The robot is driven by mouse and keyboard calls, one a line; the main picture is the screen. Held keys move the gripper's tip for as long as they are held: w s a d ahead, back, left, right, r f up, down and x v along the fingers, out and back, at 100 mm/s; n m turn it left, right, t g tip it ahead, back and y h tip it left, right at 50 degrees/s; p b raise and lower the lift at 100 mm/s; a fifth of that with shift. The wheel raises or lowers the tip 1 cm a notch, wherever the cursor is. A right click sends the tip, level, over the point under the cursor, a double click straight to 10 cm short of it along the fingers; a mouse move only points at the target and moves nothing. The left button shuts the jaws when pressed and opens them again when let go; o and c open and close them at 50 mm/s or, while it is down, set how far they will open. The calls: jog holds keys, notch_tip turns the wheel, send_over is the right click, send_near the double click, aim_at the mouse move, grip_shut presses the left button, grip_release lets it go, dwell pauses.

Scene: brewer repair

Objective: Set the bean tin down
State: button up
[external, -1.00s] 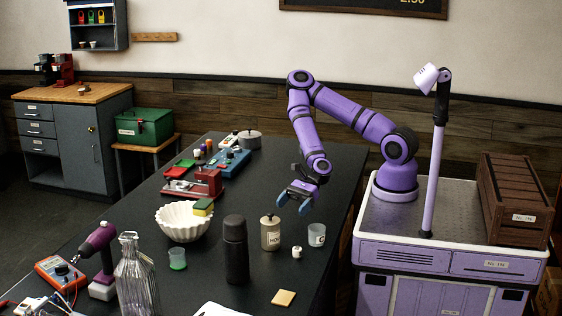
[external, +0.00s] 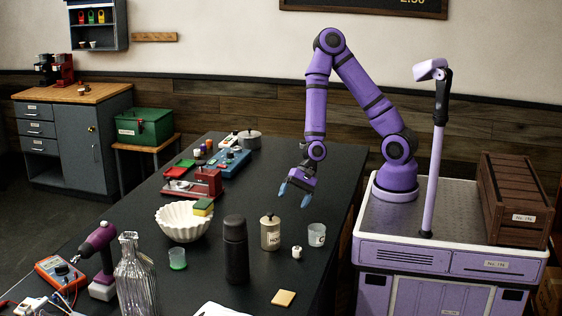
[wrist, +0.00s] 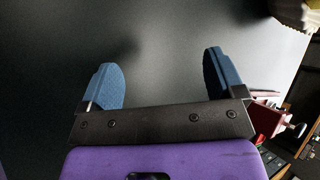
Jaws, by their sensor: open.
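My gripper (external: 294,195) is open and empty above the dark table, behind the cream canister. In the wrist view its two blue fingers (wrist: 164,82) stand wide apart with only bare table between them. No object is clearly marked as a bean tin. A cream canister (external: 270,234) with a dark lid knob and a label I cannot fully read stands upright on the table, apart from the gripper. A grey lidded pot (external: 249,140) stands at the table's far end.
Near the canister stand a black bottle (external: 236,255), a small white jar (external: 297,252) and a pale cup (external: 317,235). A white fluted bowl (external: 183,226) and a red device (external: 206,183) are to the left. The table (external: 335,180) is clear around the gripper.

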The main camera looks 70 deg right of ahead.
jog(key=d+r+n+t+h, duration=0.2)
jog(key=d+r+n+h, duration=0.5)
jog(key=d+r, duration=0.9)
jog(key=s+d+r+n, duration=0.5)
jog(key=s+d+r, duration=0.5)
jog(key=s+r, duration=0.4)
jog(key=shift+s+d+r, duration=0.15)
jog(key=shift+s+r, duration=0.1)
